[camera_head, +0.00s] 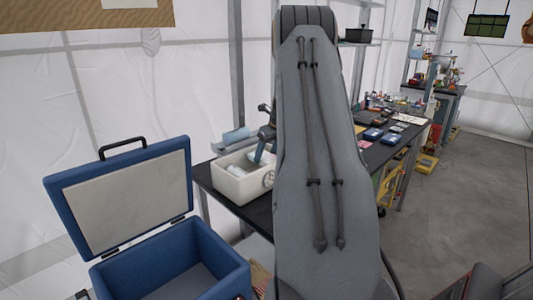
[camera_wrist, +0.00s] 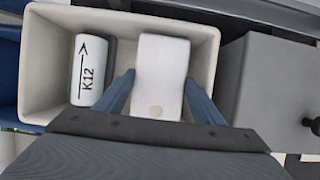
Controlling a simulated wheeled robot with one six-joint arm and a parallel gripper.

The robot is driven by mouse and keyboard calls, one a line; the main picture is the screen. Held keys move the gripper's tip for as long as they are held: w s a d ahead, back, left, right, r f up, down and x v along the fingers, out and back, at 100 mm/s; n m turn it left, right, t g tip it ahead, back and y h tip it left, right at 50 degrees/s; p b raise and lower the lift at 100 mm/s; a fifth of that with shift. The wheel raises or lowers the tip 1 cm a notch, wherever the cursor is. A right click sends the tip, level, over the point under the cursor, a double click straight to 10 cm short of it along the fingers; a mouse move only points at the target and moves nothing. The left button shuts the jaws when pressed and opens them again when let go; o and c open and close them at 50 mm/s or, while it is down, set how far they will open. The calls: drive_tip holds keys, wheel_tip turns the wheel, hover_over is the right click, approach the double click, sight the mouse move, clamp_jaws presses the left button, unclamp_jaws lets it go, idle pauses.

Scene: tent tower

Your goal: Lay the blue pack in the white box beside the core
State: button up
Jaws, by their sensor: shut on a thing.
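The white box (camera_head: 238,187) stands on the dark bench in the head view; its rim (camera_wrist: 33,60) shows in the wrist view. The core, a white cylinder marked K12 (camera_wrist: 92,72), lies in its left part. My gripper (camera_wrist: 160,80) has its two blue-grey fingers on either side of a pack (camera_wrist: 163,60), which looks pale white here, not blue. The gripper is shut on it. The pack overlaps the right part of the box, beside the core and apart from it; its height above the floor is unclear. My arm hides part of this in the head view.
An open blue cooler (camera_head: 170,270) with its lid (camera_head: 125,200) raised stands at the front left. A grey block (camera_wrist: 270,85) with a dark knob is right of the box in the wrist view. The bench (camera_head: 400,130) behind my arm holds several small items.

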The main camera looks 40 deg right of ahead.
drive_tip(key=shift+f, duration=0.35)
drive_tip(key=shift+f, duration=0.2)
drive_tip(key=o, duration=1.3)
drive_tip(key=shift+c, duration=0.2)
drive_tip(key=shift+r, duration=0.1)
